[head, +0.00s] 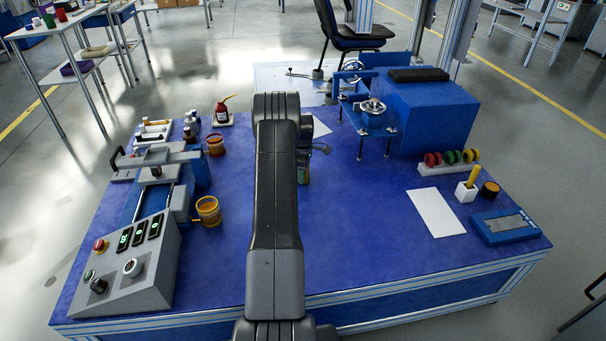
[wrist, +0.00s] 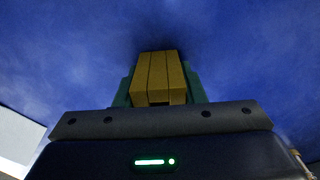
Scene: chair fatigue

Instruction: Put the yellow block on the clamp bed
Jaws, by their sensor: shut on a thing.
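The yellow block (wrist: 158,78) is held between the green fingers of my gripper (wrist: 158,92) in the wrist view. Blue tabletop fills the view beyond it, with a dark shadow near the block; I cannot tell whether it touches the table. In the head view my gripper (head: 304,172) is mostly hidden behind my arm, and the block cannot be made out. A clamp-like fixture (head: 150,185) with a blue base and a grey lever stands at the table's left, well apart from my gripper. Its bed surface is partly hidden by the lever.
A sloped control box (head: 130,268) stands in front of the fixture. Orange mugs (head: 208,210) stand to its right. A blue machine (head: 425,110) stands at the back right. A white sheet (head: 435,212) and a blue tablet (head: 504,226) lie at right. The table's middle (head: 350,250) is clear.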

